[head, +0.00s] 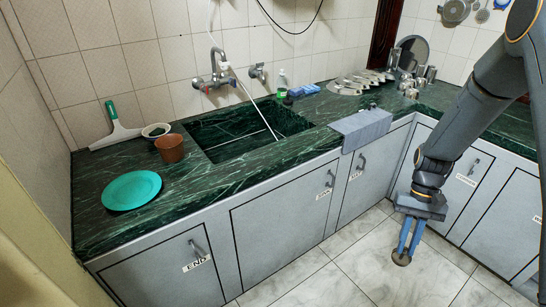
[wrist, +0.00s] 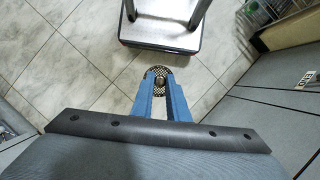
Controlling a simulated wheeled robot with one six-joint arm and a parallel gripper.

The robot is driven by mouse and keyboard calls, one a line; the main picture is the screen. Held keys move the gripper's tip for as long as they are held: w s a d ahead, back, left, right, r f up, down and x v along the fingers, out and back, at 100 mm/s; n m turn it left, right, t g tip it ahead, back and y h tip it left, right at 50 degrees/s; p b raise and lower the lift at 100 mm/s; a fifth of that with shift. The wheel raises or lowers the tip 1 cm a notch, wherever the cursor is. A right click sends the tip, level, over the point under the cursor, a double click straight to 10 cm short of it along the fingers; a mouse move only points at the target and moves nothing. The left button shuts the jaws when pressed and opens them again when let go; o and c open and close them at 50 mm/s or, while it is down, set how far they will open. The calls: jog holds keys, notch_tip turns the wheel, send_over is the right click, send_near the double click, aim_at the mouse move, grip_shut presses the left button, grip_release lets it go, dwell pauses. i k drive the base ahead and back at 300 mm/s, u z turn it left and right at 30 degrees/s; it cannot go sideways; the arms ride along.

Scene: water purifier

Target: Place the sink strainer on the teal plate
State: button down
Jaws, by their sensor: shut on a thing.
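The teal plate (head: 131,190) lies flat on the left part of the dark green counter, with nothing on it. My gripper (head: 404,250) points down in front of the cabinets, beyond the counter's front edge and far to the right of the plate. Its blue fingers are shut on the sink strainer (head: 401,259), a small round dark metal disc held above the tiled floor. In the wrist view the strainer (wrist: 158,73) shows its perforated rim and a central knob between the fingertips. The fingers hide part of it.
A brown cup (head: 170,148) and a small bowl (head: 156,130) stand behind the plate. The sink basin (head: 245,130) lies to their right. A grey cloth (head: 362,128) hangs over the counter's front edge. Metal cups and dishes (head: 365,80) crowd the far corner. Counter around the plate's front is clear.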

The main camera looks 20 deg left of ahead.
aim_at(134, 192)
jog(key=z, duration=0.1)
jog(key=i, duration=0.95)
jog(key=u, duration=2.65)
